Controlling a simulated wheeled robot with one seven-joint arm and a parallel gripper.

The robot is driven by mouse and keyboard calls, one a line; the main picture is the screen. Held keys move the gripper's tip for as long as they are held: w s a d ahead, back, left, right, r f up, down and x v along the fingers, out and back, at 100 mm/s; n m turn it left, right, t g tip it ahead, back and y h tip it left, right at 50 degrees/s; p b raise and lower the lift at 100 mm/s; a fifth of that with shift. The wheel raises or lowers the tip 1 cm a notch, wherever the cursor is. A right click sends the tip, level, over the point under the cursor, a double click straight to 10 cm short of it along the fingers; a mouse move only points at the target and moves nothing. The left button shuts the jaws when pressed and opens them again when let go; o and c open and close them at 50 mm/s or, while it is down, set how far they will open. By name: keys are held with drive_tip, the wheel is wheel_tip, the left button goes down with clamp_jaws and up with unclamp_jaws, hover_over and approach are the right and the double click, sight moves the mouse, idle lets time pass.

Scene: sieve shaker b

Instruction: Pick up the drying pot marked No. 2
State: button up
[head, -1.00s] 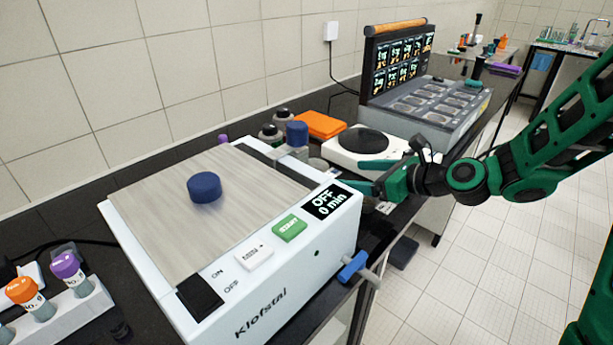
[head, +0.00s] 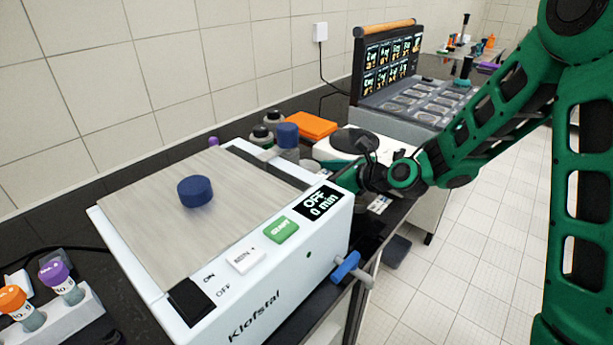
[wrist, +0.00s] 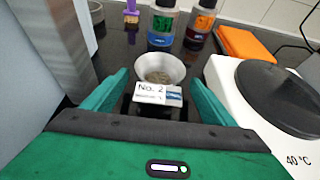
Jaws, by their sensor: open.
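The drying pot marked No. 2 (wrist: 160,70) shows in the wrist view as a pale round bowl with grainy contents and a white "No. 2" label on its front. It stands on the dark bench between the shaker and the hot plate. My gripper (wrist: 160,85) is open, with one green finger on each side of the pot and gaps visible between fingers and pot. In the head view my gripper (head: 352,178) is behind the shaker's right end, its fingertips largely hidden, and the pot cannot be made out.
The white shaker (head: 290,275) with a blue knob stands close on the left. A white hot plate (wrist: 225,85) with a black top, reading 40 °C, is close on the right. Bottles (wrist: 162,22) and an orange box (wrist: 245,45) stand behind the pot.

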drive_tip(key=c, duration=1.3)
